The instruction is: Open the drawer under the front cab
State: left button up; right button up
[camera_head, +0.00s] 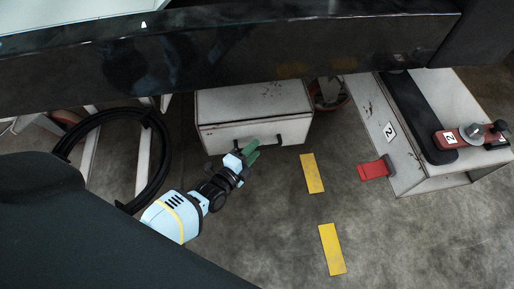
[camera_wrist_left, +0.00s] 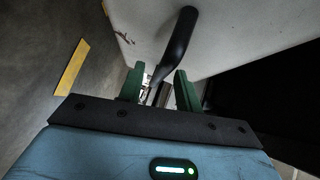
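The drawer (camera_head: 253,103) is a worn white box under the dark front cab, with a black bar handle (camera_head: 276,141) on its front face. I cannot tell whether it is pulled out at all. My left gripper (camera_head: 250,152), with green fingers, is at the left part of the handle. In the left wrist view the gripper (camera_wrist_left: 160,88) has its fingers apart, and the black handle (camera_wrist_left: 180,40) runs down into the gap between them. Neither finger clearly presses on it. The white drawer face (camera_wrist_left: 235,30) is close ahead. My right gripper is not in view.
The dark cab beam (camera_head: 230,62) crosses above the drawer. A black hose loop (camera_head: 162,150) is at left. A white box (camera_head: 450,95) with a red latch (camera_head: 374,169) stands at right. Yellow floor marks (camera_head: 312,173) lie on open grey floor in front.

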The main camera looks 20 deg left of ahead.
pick_arm(q)
jog(key=shift+b+x, duration=0.35)
jog(key=shift+x, duration=0.7)
grip_shut()
